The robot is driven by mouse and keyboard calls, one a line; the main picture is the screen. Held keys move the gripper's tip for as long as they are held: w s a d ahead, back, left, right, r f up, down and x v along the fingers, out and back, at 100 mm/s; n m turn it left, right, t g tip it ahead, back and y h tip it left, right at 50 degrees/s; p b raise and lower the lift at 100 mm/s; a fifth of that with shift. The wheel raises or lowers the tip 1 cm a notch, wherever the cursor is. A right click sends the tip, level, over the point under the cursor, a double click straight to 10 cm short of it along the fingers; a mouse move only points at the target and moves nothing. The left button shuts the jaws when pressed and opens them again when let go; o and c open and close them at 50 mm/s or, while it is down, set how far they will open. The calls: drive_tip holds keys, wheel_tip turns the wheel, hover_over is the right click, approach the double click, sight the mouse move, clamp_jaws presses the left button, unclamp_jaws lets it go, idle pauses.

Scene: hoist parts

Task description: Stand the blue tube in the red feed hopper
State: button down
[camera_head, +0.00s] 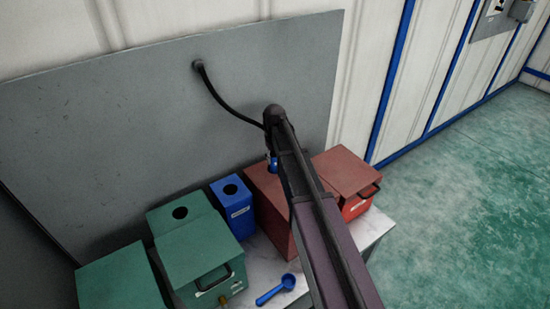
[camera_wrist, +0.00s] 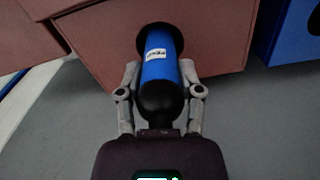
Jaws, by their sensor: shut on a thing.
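The blue tube (camera_wrist: 158,68) has a white label and a black rounded near end. My gripper (camera_wrist: 160,70) is shut on it, with one finger on each side. In the wrist view the tube's far end overlaps the dark round hole in the top of the red feed hopper (camera_wrist: 205,35). I cannot tell how deep it is in the hole. In the head view a small blue part of the tube (camera_head: 273,163) shows over the hopper (camera_head: 268,205). My arm hides most of the gripper and part of the hopper there.
A blue box (camera_head: 232,207) with a round hole stands close left of the red hopper. Green boxes (camera_head: 180,214) stand further left. A red handled section (camera_head: 350,180) is at right. A blue scoop (camera_head: 276,290) lies on the pale table (camera_head: 262,262). A grey panel (camera_head: 130,130) stands behind.

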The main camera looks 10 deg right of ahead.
drive_tip(key=shift+f+b, duration=0.6)
idle(0.6)
drive_tip(key=shift+c, duration=0.8)
unclamp_jaws()
drive_tip(key=s+r+p, duration=0.1)
drive_tip(key=s+r, duration=0.1)
drive_tip(key=s, duration=0.6)
drive_tip(key=s+r+m+p, duration=0.1)
drive_tip(key=s+p, duration=0.1)
drive_tip(key=s, duration=0.6)
drive_tip(key=s+r+m+p, duration=0.1)
drive_tip(key=s+r+p, duration=0.1)
drive_tip(key=s, duration=0.6)
drive_tip(key=shift+d+r, duration=0.2)
drive_tip(key=shift+r, duration=0.1)
